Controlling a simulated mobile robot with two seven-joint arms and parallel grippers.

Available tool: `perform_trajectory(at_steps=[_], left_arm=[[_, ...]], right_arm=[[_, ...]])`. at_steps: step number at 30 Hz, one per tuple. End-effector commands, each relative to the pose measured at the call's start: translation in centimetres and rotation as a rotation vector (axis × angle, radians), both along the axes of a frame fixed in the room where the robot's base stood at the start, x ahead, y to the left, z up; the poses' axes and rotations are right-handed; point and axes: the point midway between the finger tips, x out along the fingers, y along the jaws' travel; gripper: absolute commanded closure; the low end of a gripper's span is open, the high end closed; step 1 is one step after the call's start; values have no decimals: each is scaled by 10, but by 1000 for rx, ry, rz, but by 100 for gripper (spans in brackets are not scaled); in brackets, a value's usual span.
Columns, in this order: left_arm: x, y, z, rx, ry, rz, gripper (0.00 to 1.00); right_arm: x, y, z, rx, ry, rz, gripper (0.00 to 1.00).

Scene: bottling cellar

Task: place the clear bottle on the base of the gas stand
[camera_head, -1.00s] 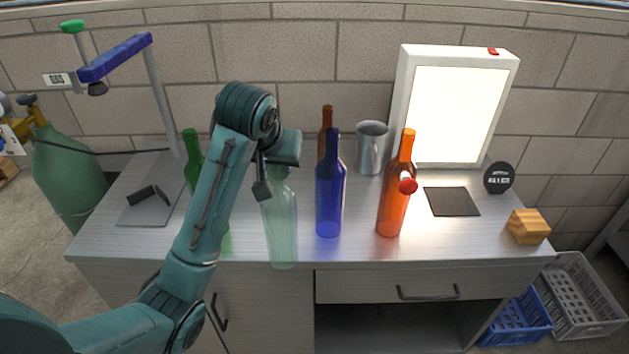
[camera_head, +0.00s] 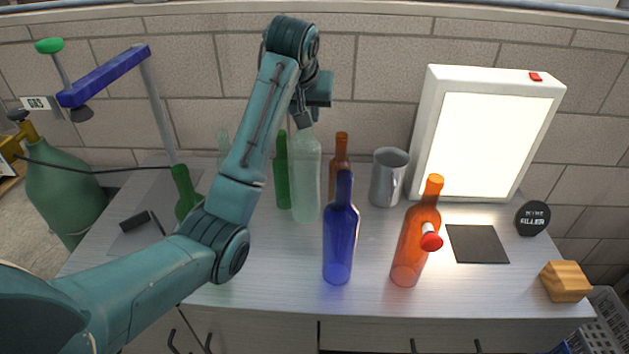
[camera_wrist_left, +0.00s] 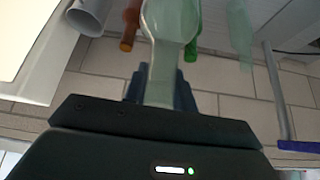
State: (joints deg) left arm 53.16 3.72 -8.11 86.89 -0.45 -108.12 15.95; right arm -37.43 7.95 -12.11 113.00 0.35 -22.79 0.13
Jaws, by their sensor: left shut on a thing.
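My left gripper (camera_head: 304,122) is shut on the neck of a clear bottle (camera_head: 307,185) and holds it upright. I cannot tell for sure whether its bottom is clear of the bench. The bottle also shows in the left wrist view (camera_wrist_left: 168,55). The gas stand has a grey base plate (camera_head: 152,202) at the bench's left, a pole and a blue arm (camera_head: 105,76) with a green knob (camera_head: 49,46). My arm hides part of the bench beside the base. A second pale bottle (camera_head: 223,146) stands partly behind my arm. My right gripper is not in view.
Green bottles (camera_head: 282,172) (camera_head: 183,192), a brown bottle (camera_head: 341,155), a blue bottle (camera_head: 340,245) and an orange bottle (camera_head: 410,250) stand on the bench near a metal mug (camera_head: 388,178). A small black block (camera_head: 134,221) lies on the base. A lit panel (camera_head: 490,145) stands right.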

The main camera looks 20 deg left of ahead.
Motion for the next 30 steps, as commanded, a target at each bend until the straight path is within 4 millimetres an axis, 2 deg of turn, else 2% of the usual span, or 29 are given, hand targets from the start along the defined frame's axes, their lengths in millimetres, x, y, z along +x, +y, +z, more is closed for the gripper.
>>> perform_trajectory(at_steps=[4,11,18,29,30], left_arm=[[-1,0,-27,1,0,1,100],[0,0,-47,1,-2,1,100],[-1,0,-77,1,-1,1,100],[0,0,-82,0,-4,1,100],[-1,0,-83,1,-1,1,72]], right_arm=[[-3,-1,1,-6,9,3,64],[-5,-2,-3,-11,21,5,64],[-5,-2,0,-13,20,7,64],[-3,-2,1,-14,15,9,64],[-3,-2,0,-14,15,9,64]])
